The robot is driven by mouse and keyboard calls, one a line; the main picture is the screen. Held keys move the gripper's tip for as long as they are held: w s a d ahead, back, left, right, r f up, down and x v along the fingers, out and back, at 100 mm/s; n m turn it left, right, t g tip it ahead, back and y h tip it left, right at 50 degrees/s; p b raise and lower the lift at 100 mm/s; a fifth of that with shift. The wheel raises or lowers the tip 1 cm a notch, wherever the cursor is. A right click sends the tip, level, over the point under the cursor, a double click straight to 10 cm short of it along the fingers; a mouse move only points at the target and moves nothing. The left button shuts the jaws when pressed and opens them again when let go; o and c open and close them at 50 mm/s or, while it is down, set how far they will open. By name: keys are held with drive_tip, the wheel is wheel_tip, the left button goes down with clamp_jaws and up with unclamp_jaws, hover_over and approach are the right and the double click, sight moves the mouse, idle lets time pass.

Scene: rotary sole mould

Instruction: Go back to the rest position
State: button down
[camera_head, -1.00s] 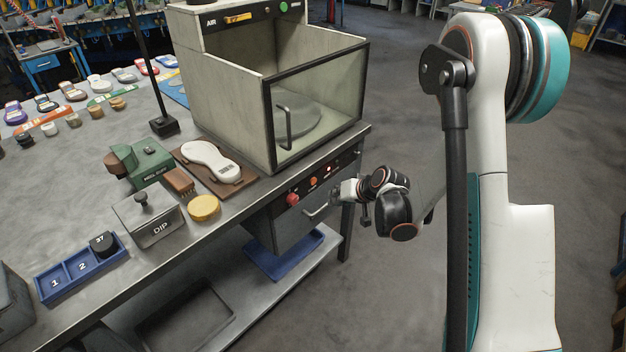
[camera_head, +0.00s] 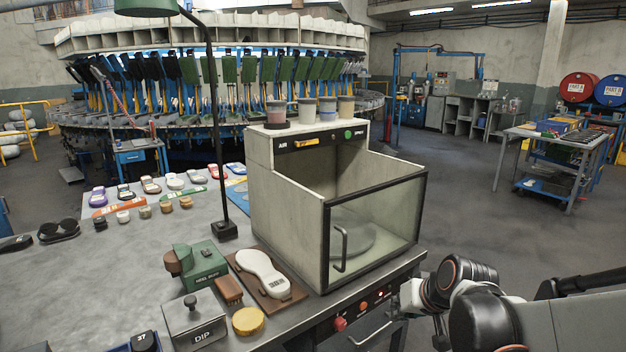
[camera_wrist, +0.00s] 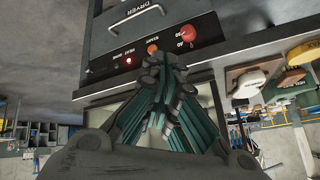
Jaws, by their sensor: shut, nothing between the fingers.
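My gripper (camera_wrist: 168,80) shows in the wrist view with its dark fingers drawn together and nothing between them. It is in front of the bench's control panel (camera_wrist: 150,52), which has red and orange buttons and a lit red lamp. In the head view my wrist is at the lower right, beside the bench's right end; the fingertips cannot be made out there. The spray booth (camera_head: 300,200) stands on the bench with its glass door (camera_head: 375,230) closed. A white sole (camera_head: 262,272) lies on a brown board left of the booth.
The bench (camera_head: 130,270) also holds a green device (camera_head: 203,266), a brush (camera_head: 229,291), a yellow round pad (camera_head: 248,321), a DIP box (camera_head: 194,320) and several small shoes and pots. A large rotary machine (camera_head: 200,90) stands behind. Open floor (camera_head: 460,190) lies right of the booth, with a trolley (camera_head: 565,150) beyond.

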drive_tip(key=s+r+h, duration=0.1)
drive_tip(key=s+r, duration=0.2)
drive_tip(key=s, duration=0.7)
drive_tip(key=s+r+h, duration=0.1)
drive_tip(key=s+r, duration=0.2)
drive_tip(key=s, duration=0.8)
drive_tip(key=shift+d+r+n, duration=0.35)
drive_tip(key=shift+d+n, duration=0.05)
drive_tip(key=shift+d, duration=0.05)
